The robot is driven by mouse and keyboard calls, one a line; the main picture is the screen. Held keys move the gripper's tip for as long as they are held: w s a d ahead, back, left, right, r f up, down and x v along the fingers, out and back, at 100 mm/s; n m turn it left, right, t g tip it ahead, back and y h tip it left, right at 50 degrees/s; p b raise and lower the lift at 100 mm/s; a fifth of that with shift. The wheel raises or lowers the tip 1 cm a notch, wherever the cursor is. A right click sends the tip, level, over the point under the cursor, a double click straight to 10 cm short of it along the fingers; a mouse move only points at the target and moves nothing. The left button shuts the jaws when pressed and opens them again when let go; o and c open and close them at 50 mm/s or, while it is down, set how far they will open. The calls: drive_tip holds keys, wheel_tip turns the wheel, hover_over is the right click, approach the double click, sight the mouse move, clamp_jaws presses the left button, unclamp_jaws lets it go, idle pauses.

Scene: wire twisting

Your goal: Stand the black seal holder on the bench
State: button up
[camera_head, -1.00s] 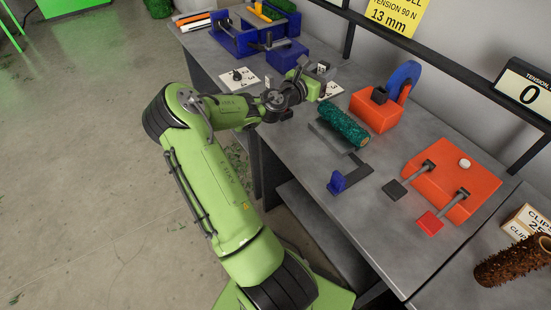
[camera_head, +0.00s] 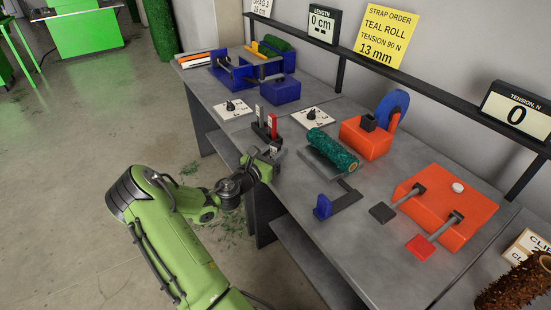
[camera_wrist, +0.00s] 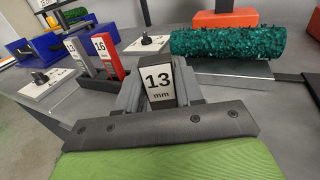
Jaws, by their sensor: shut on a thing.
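The black seal holder (camera_wrist: 158,85) has a white label reading 13 mm and sits between the jaws of my gripper (camera_wrist: 160,92) in the wrist view. My gripper is shut on it, and the label faces the wrist camera. In the head view my gripper (camera_head: 270,156) is at the front edge of the bench (camera_head: 235,97), just in front of a small rack. The holder's lower end is hidden, so I cannot tell whether it touches the bench.
The rack holds a red holder (camera_wrist: 106,55) marked 16 and a darker one (camera_wrist: 78,54) beside it. The teal roll (camera_head: 332,150) lies on a grey plate to the right. White cards with black knobs (camera_head: 312,114) and a blue block (camera_head: 280,91) stand behind.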

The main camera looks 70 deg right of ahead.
drive_tip(key=o, duration=0.7)
drive_tip(key=shift+f, duration=0.1)
drive_tip(key=o, duration=0.4)
